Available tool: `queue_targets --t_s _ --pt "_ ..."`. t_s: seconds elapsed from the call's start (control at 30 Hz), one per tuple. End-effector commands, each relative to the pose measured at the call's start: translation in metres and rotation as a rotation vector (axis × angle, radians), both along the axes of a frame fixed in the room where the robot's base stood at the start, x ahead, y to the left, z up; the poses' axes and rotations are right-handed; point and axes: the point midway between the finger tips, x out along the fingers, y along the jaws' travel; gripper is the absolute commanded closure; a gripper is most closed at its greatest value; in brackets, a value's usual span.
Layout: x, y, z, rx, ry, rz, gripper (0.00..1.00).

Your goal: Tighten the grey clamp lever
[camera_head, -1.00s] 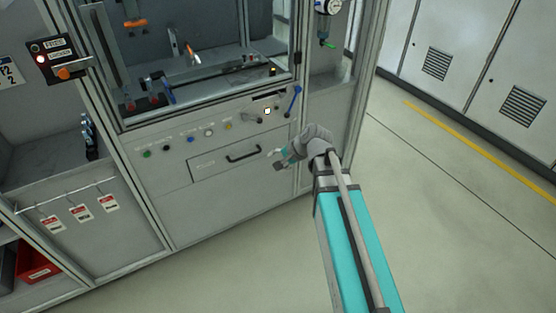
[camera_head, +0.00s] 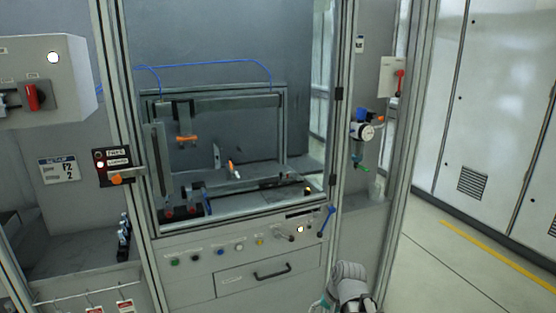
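A small grey lever (camera_head: 285,237) sits on the front panel of the machine (camera_head: 200,275), left of a lit white button (camera_head: 300,229). I take it for the grey clamp lever, but it is small and its exact setting is hard to read. A blue lever (camera_head: 327,221) stands tilted on the right end of the same panel. My gripper (camera_head: 322,305) is at the bottom edge, low in front of the machine and apart from the levers. Its fingers are mostly cut off by the frame, so I cannot tell whether it is open or shut.
Several coloured buttons line the panel above a drawer with a black handle (camera_head: 272,274). The machine window holds a fixture with orange clamps (camera_head: 187,139). A gauge (camera_head: 363,132) is on the right post. A control box (camera_head: 45,85) juts out at left. Open floor (camera_head: 460,265) lies right.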

Motion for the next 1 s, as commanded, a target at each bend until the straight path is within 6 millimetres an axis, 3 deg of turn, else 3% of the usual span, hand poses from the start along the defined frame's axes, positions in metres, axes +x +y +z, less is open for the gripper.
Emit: queue_targets --t_s 0.1,0.43,0.8,1.0 --pt "-0.021 -0.012 -0.005 -0.098 0.03 0.097 0.26" --pt "-0.058 -0.039 -0.009 -0.288 0.118 0.296 0.26" --pt "-0.057 -0.04 0.026 -0.29 0.119 0.299 0.26" --pt "-0.057 -0.04 0.057 -0.289 0.118 0.298 0.26"
